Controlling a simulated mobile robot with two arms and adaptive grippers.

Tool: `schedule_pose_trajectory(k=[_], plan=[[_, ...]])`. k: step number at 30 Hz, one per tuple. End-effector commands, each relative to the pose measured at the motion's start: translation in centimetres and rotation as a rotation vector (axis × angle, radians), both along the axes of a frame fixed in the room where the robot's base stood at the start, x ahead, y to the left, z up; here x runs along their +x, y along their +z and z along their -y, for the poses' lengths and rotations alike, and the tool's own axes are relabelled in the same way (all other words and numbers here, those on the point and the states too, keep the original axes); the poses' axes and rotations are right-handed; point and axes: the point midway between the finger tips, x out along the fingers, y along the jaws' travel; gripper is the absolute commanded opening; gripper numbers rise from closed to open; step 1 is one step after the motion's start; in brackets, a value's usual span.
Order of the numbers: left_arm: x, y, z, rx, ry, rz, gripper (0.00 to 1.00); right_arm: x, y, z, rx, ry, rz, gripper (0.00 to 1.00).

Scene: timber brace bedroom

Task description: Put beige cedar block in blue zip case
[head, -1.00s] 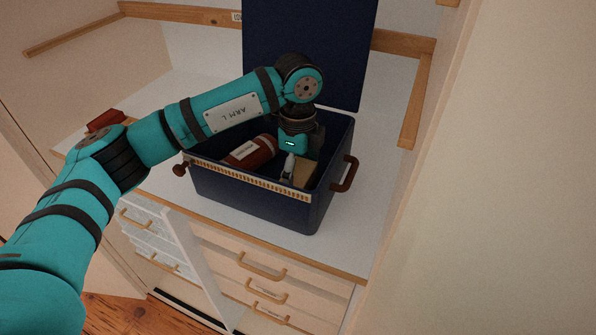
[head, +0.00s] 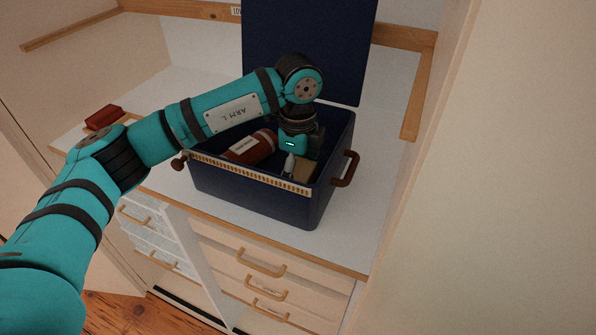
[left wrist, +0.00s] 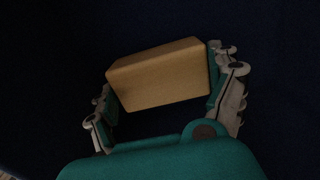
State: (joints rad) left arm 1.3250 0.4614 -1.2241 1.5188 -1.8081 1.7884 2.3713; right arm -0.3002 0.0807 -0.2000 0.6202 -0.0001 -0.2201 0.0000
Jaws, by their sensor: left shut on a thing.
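The blue zip case (head: 255,194) stands open on the white top, with its lid (head: 310,50) raised at the back. My left gripper (head: 295,165) reaches down inside the case. It is shut on the beige cedar block (head: 305,170). In the left wrist view the block (left wrist: 160,75) sits between the two fingers of my left gripper (left wrist: 165,95), with dark blue around it. I cannot tell whether the block touches the case floor. My right gripper is not in view.
A brown-red bottle-like thing with a white label (head: 250,148) lies in the case, left of my gripper. A red block-shaped thing (head: 104,117) lies on the white top (head: 190,95) at left. Drawers (head: 260,270) are below, and a pale wall (head: 500,190) stands at right.

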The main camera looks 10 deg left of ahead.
Motion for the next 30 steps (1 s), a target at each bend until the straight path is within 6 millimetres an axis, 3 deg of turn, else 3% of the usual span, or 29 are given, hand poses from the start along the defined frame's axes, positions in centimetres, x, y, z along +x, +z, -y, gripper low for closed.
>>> schedule_pose_trajectory(k=[11,12,14,23,30], plan=[[0.0,-0.3,0.0,0.000,0.000,0.000,0.55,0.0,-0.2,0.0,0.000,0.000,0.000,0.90],[0.0,-0.3,0.0,0.000,0.000,0.000,0.91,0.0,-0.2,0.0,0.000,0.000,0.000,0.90],[0.0,-0.3,0.0,0.000,0.000,0.000,0.99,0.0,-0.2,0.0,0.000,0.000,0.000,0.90],[0.0,-0.2,0.0,0.000,0.000,0.000,1.00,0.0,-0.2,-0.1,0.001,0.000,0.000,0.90],[0.1,2.9,0.0,-0.001,-0.001,0.004,1.00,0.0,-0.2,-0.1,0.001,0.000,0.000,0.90]])
